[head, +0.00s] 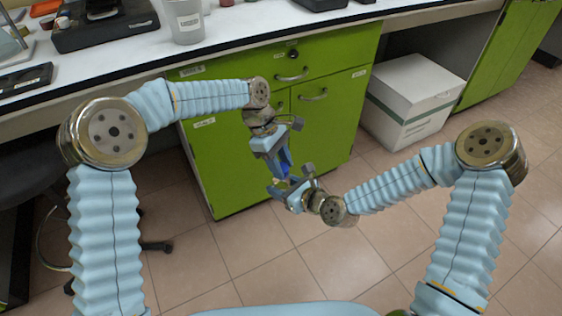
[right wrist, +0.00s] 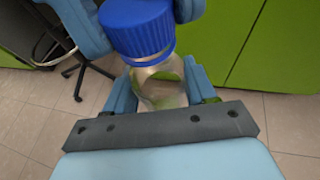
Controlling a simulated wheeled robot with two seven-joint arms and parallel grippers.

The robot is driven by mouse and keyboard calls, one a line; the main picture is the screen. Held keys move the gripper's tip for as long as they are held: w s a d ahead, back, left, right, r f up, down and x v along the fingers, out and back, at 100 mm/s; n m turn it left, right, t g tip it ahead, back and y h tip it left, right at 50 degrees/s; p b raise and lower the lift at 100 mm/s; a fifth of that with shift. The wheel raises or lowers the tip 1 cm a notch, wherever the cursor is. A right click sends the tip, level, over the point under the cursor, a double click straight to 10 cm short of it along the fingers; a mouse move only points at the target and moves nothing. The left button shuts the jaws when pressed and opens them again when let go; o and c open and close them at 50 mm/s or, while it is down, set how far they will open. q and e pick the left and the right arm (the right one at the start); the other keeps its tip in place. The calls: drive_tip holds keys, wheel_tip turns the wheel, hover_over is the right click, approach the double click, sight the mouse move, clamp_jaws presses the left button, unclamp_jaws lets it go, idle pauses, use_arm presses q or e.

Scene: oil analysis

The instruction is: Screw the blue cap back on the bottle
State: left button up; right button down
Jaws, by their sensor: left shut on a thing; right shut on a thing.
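The clear glass bottle (right wrist: 160,84) stands slightly tilted in the right wrist view, with the ribbed blue cap (right wrist: 137,27) on its mouth. My right gripper (right wrist: 160,92) is shut on the bottle's body, one finger on each side. My left gripper (head: 280,158) comes down from above in the head view, shut on the cap. Its fingers also show on both sides of the cap in the right wrist view. The two grippers meet in mid-air in front of the green cabinet. In the head view the bottle is mostly hidden by them. I cannot tell how far the cap is threaded.
The white bench top (head: 245,33) runs along the back, with a grey cup (head: 186,22) and a black device (head: 104,22) on it. Below are the green cabinet (head: 235,168) and a white box (head: 414,98). A dark chair stands at the left.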

use_arm(q)
drive_tip(key=m, duration=0.2)
drive_tip(key=m+g+y, duration=0.1)
drive_tip(key=m, duration=0.2)
drive_tip(key=shift+d+m+y, duration=0.2)
drive_tip(key=shift+m+y, duration=0.1)
drive_tip(key=m+y, duration=0.1)
drive_tip(key=m, duration=0.2)
drive_tip(key=shift+g, duration=0.4)
drive_tip(key=m+y, duration=0.1)
drive_tip(key=m, duration=0.2)
drive_tip(key=m+y, duration=0.2)
drive_tip(key=m, duration=0.2)
drive_tip(key=m+y, duration=0.1)
drive_tip(key=m, duration=0.2)
drive_tip(key=m+t, duration=0.1)
drive_tip(key=m, duration=0.2)
drive_tip(key=shift+t+y, duration=0.3)
drive_tip(key=shift+y, duration=0.1)
drive_tip(key=m, duration=0.2)
drive_tip(key=m+t, duration=0.1)
drive_tip(key=m, duration=0.1)
drive_tip(key=shift+t+y, duration=0.3)
drive_tip(key=shift+y, duration=0.1)
drive_tip(key=o, duration=1)
